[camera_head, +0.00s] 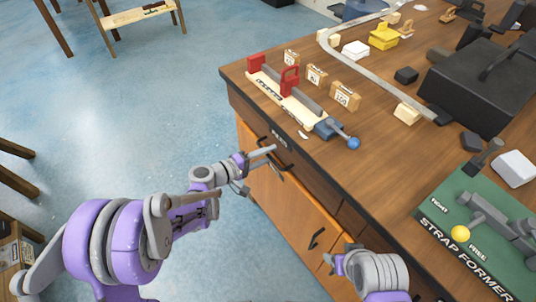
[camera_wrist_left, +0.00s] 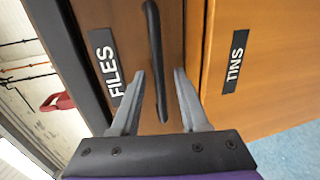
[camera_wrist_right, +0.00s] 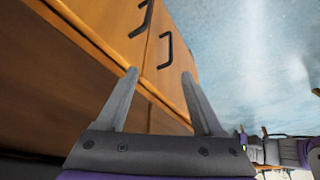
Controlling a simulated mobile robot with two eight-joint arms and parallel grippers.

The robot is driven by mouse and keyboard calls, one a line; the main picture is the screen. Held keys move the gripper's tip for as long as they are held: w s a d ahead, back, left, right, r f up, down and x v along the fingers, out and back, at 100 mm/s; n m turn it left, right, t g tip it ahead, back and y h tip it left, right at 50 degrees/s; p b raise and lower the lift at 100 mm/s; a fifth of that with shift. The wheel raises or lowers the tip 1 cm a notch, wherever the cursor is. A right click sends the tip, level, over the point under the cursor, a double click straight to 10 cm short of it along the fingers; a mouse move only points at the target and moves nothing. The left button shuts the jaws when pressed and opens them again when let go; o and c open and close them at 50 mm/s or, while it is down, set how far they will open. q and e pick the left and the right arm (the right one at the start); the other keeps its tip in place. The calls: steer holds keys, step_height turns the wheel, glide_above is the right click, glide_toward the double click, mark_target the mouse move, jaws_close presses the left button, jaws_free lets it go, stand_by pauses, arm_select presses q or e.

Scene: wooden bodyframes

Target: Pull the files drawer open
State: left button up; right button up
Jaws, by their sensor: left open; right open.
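The files drawer (camera_wrist_left: 178,30) has a dark brown front with a white-on-black FILES label (camera_wrist_left: 103,62) in the left wrist view. In the head view its label (camera_head: 280,140) shows below the bench top's edge, and the drawer looks closed. Its long black bar handle (camera_wrist_left: 154,50) runs between the fingertips of my left gripper (camera_wrist_left: 160,74). That gripper is open, one finger on each side of the handle; I cannot tell whether either touches. In the head view my left gripper (camera_head: 259,168) is at the drawer front. My right gripper (camera_wrist_right: 160,73) is open and empty.
A TINS door (camera_wrist_left: 255,60) adjoins the drawer. Black door handles (camera_wrist_right: 165,50) show in the right wrist view. The bench top (camera_head: 370,165) carries a blue-knobbed clamp fixture (camera_head: 328,128), wooden blocks and a green strap former (camera_head: 440,215). Blue floor (camera_head: 150,120) left of the bench is free.

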arm_select(q)
steer(key=shift+w+d, duration=0.1)
steer(key=shift+d, duration=0.05)
jaws_close()
stand_by(1.4)
